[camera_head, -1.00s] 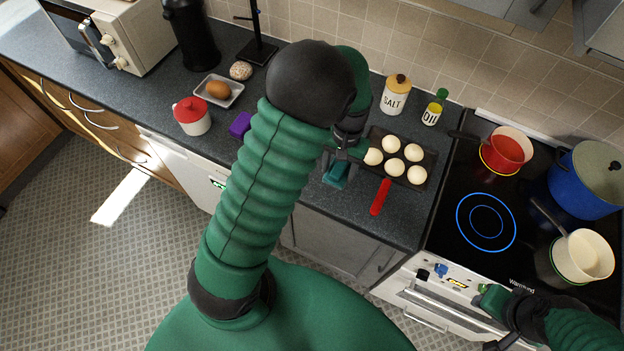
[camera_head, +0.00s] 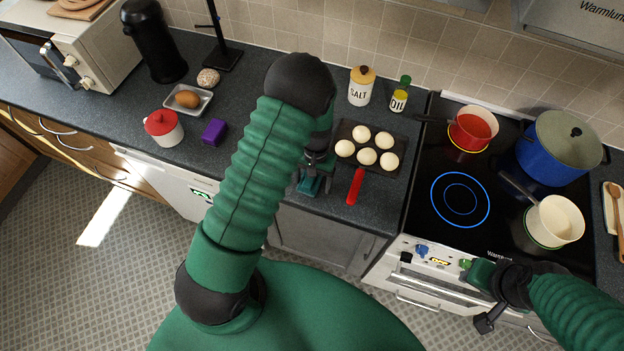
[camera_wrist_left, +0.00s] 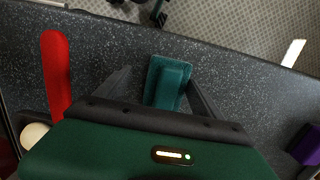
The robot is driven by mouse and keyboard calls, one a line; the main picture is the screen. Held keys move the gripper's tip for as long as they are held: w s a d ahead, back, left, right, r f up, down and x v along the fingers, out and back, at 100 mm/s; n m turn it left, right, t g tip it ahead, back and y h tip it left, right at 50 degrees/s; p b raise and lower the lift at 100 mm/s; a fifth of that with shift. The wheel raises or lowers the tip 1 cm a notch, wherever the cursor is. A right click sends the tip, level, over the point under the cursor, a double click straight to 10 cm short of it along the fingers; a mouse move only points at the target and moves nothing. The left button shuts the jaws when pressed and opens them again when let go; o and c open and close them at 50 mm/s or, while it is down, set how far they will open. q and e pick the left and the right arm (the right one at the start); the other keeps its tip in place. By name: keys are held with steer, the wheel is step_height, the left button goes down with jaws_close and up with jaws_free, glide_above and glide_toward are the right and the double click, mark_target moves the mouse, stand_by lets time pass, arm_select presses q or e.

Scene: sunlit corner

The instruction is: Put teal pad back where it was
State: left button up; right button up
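The teal pad (camera_head: 311,184) is at the counter's front edge, just left of the red handle, partly covered by my left gripper in the head view. In the left wrist view the teal pad (camera_wrist_left: 168,82) appears to lie on the dark counter. My left gripper (camera_head: 314,172) is above it, and its fingers (camera_wrist_left: 158,85) stand apart on either side of the pad. A gap shows on the left; the right finger is very close to the pad. My right gripper (camera_head: 487,322) is in front of the oven, empty as far as I see; its opening is unclear.
The hob (camera_head: 440,165) holds pans. Counter between block and pad is largely hidden.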

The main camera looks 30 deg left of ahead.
arm_select(q)
steer(key=shift+d+r, duration=0.1)
steer(key=shift+d, duration=0.3)
steer(key=shift+r, duration=0.1)
steer(key=shift+w+a+r, duration=0.1)
steer(key=shift+r, duration=0.25)
steer(key=r, duration=0.2)
steer(key=a+r+b, duration=0.1)
steer(key=r, duration=0.2)
steer(key=shift+w+a+r+b, duration=0.2)
steer(key=shift+w+r+b, duration=0.1)
steer(key=shift+w+b, duration=0.1)
steer(key=s+d+r+m+t, duration=0.2)
steer(key=s+d+r+t, duration=0.2)
steer(key=s+d+r, duration=0.4)
steer(key=shift+s+d+r+m+b, duration=0.25)
steer(key=shift+s+r+m, duration=0.2)
steer(key=shift+s, duration=0.65)
arm_select(e)
steer(key=shift+s+d+f, duration=0.1)
steer(key=shift+d+f, duration=0.05)
steer(key=shift+f, duration=0.5)
steer(key=shift+s+d+f, duration=0.1)
steer(key=shift+d+f, duration=0.05)
steer(key=shift+f, duration=0.45)
